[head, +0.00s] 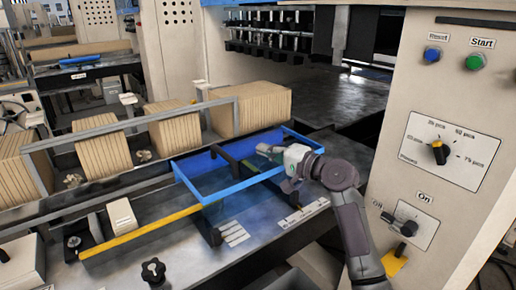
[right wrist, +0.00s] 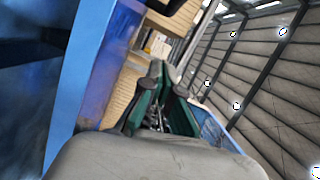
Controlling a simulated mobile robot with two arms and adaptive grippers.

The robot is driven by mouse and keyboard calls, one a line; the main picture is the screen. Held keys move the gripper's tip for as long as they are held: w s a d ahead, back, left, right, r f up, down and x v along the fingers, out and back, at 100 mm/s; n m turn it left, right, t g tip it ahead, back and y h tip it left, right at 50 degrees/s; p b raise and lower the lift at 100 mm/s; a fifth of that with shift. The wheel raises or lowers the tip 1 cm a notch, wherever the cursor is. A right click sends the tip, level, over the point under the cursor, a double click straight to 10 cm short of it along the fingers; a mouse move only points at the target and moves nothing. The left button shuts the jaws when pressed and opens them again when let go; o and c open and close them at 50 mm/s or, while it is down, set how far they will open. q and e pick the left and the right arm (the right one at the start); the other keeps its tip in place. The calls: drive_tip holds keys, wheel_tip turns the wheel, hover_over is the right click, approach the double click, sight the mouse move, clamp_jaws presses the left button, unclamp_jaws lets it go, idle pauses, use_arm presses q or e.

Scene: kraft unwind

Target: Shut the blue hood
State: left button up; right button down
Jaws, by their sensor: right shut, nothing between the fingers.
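The blue hood (head: 236,186) has a bright blue frame with see-through blue panels and sits over the machine bed in the middle of the head view. Its blue edge (right wrist: 82,70) also fills the left part of the right wrist view. My right gripper (head: 264,150) is shut and empty, over the right part of the hood's frame. Its dark green fingers show in the right wrist view (right wrist: 158,95), beside the blue edge. I cannot tell whether they touch the hood, nor how far open it stands. My left gripper is not in view.
Stacks of brown kraft sheets (head: 177,134) stand behind a grey rail (head: 120,126) at left. A yellow bar (head: 150,232) runs along the near left edge of the bed. A control panel with Start and Reset buttons (head: 474,62) stands close on the right.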

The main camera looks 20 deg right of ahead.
sight(244, 160)
drive_tip(key=p+x, duration=0.1)
drive_tip(key=x, duration=0.3)
drive_tip(key=shift+a+r, duration=0.15)
drive_tip(key=shift+r, duration=0.05)
drive_tip(key=p+x, duration=0.1)
drive_tip(key=x, duration=0.2)
drive_tip(key=shift+w+a+f, duration=0.1)
drive_tip(key=shift+w+a, duration=0.1)
drive_tip(key=shift+w, duration=0.15)
drive_tip(key=shift+s+a+f+p, duration=0.2)
drive_tip(key=shift+s+a+p, duration=0.05)
drive_tip(key=shift+a+p, duration=0.25)
drive_tip(key=shift+s+a+f+p, duration=0.15)
drive_tip(key=shift+s+a+p, duration=0.15)
drive_tip(key=shift+a, duration=0.35)
drive_tip(key=shift+s+a, duration=0.3)
drive_tip(key=shift+a, duration=0.15)
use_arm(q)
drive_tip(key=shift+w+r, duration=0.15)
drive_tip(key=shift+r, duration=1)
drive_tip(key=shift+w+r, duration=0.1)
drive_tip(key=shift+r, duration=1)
use_arm(e)
drive_tip(key=shift+w+a+f, duration=0.1)
drive_tip(key=shift+f, duration=0.15)
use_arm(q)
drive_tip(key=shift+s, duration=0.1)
